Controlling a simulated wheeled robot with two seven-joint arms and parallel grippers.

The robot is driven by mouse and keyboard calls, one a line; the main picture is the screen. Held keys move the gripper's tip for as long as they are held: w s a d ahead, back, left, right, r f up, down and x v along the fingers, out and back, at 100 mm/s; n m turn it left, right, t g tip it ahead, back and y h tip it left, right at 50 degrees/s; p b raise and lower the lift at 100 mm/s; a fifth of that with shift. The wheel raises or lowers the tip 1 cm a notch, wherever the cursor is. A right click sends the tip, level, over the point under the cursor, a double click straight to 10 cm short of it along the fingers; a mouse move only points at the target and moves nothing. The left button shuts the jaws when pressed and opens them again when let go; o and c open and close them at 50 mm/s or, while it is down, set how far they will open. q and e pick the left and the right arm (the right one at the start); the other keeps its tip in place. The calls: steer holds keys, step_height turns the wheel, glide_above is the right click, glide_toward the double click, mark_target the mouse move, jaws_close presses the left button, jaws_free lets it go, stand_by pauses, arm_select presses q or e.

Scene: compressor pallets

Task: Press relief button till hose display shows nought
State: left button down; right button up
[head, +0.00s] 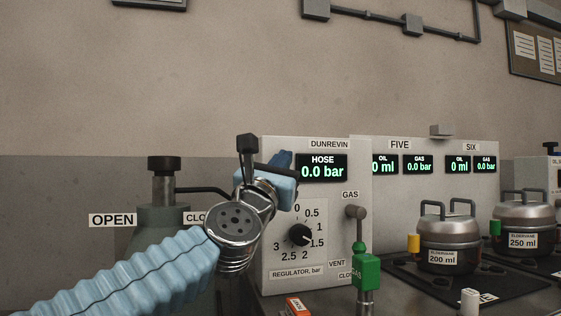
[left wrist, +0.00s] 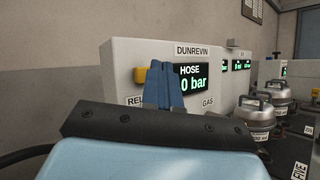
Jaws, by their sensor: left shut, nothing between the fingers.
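The hose display (head: 322,167) on the grey DUNREVIN box (head: 325,268) reads 0.0 bar in green. In the left wrist view the display (left wrist: 194,78) is partly covered by my fingers. A yellow button (left wrist: 140,74) shows just left of the fingertips, above a partly hidden label starting "REL". My left gripper (head: 287,160) is shut and empty, its blue fingers upright in the left wrist view (left wrist: 161,80) in front of the box face. I cannot tell whether the fingers touch the button. In the head view the button is hidden behind my gripper. My right gripper is not in view.
A regulator dial (head: 299,235) sits below the display. A gas cylinder (head: 163,220) stands behind my left arm. Lidded pots (head: 449,240) stand on the bench to the right.

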arm_select(q)
steer(key=shift+s, duration=0.1)
steer(key=shift+s+d, duration=0.25)
steer(key=shift+s, duration=0.5)
steer(key=shift+s+d, duration=0.3)
steer(key=shift+s, duration=0.45)
steer(key=shift+s+d, duration=0.25)
steer(key=shift+s, duration=0.5)
